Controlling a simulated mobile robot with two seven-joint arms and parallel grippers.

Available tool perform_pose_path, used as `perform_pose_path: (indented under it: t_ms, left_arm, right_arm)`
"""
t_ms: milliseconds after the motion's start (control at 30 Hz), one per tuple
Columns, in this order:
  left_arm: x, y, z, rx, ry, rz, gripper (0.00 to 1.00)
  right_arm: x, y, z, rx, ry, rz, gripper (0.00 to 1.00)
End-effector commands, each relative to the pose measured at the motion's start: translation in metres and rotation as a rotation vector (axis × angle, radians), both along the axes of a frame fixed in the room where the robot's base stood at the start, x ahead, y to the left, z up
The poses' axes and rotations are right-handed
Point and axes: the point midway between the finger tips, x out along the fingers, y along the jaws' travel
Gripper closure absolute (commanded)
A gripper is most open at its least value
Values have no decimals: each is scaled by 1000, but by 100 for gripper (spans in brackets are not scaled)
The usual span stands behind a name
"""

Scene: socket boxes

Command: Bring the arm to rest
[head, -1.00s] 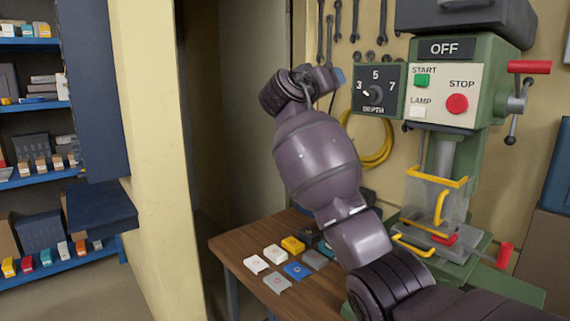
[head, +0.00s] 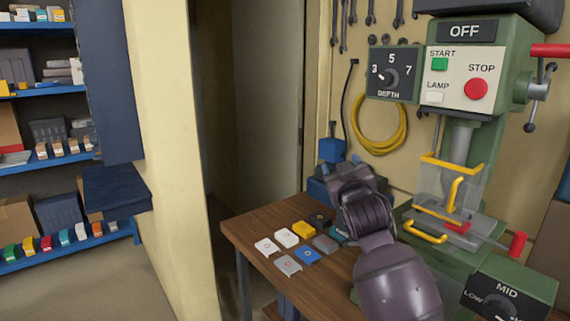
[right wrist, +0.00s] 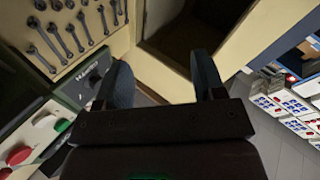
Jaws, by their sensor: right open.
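My right arm comes in from the lower right in the head view, in front of the wooden table and the green drill press (head: 462,145). Its dark links hide part of the table and the press base. My left gripper is not in view.
The wooden table (head: 262,226) holds several small plates, among them a yellow one (head: 303,228) and a blue one (head: 307,255). Wrenches and a yellow cable (head: 362,139) hang on the wall. Shelves (head: 60,92) stand at the left. The floor between is clear.

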Motion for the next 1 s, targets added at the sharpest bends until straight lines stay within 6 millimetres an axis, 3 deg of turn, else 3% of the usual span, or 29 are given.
perform_pose_path:
  t_ms: [33,100,367,567,767,1000]
  left_arm:
    - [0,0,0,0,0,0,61]
    - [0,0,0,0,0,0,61]
    - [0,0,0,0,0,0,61]
    - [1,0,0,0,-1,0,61]
    - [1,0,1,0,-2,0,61]
    - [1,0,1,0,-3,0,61]
  right_arm:
    - [-9,-8,-24,13,18,11,37]
    - [-21,-16,-51,34,35,27,37]
    - [-78,-48,-148,115,123,56,37]
    - [-132,-73,-219,172,218,46,37]
    - [-196,-96,-288,216,345,11,37]
    - [-286,-123,-369,229,531,-62,37]
